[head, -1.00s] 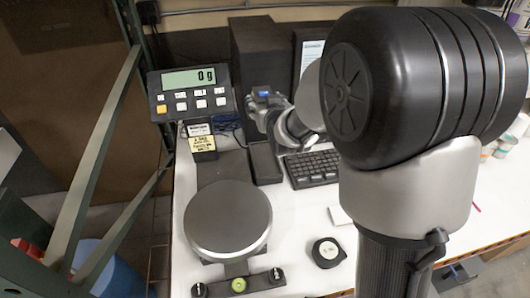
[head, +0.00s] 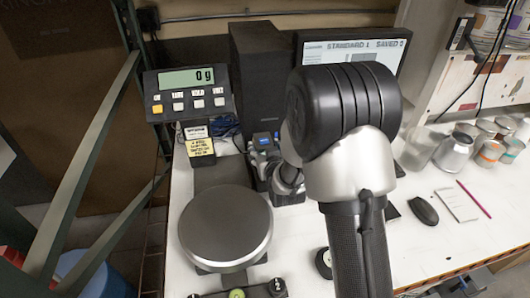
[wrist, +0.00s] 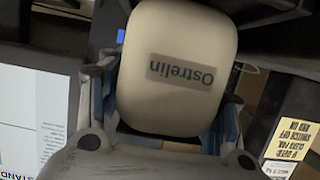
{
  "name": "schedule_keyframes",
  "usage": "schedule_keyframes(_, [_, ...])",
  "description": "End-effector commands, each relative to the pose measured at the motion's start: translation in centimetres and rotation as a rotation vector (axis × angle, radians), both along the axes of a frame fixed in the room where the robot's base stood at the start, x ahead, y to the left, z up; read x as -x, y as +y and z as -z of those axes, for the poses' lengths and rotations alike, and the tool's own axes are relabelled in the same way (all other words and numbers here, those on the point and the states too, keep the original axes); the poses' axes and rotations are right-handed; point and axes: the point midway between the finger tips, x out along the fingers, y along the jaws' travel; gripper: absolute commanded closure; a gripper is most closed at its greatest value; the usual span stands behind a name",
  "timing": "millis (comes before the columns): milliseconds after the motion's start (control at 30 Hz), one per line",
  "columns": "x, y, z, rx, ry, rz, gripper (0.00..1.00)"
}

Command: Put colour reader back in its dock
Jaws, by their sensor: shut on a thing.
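The colour reader (wrist: 180,65), a cream rounded body with a dark label reading "Ostrelin", fills the middle of the wrist view. My gripper (wrist: 164,100) is shut on it, with a finger along each side. In the head view my gripper (head: 264,150) is behind the scale, low in front of the black tower, with a small blue patch at its end. The reader's body is mostly hidden there by my gripper. A low black block behind the scale, possibly the dock, is now covered by my arm, so I cannot tell whether the reader touches it.
A scale with a round pan (head: 225,226) stands in front of my gripper, its display (head: 188,91) reading 0 g. A black tower (head: 262,75) and a monitor (head: 390,50) stand behind.

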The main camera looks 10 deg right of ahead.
Motion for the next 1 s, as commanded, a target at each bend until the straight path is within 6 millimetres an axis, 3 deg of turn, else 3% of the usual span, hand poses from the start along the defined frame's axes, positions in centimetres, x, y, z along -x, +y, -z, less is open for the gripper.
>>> schedule_keyframes(400, [-0.15, 0.00, 0.22, 0.000, -0.009, 0.000, 0.95])
schedule_keyframes(433, [-0.04, 0.00, 0.39, 0.000, -0.003, 0.000, 0.41])
schedule_keyframes(733, [-0.04, 0.00, 0.32, 0.000, -0.003, 0.000, 0.21])
schedule_keyframes(1000, [-0.05, 0.00, 0.31, 0.000, -0.003, 0.000, 0.20])
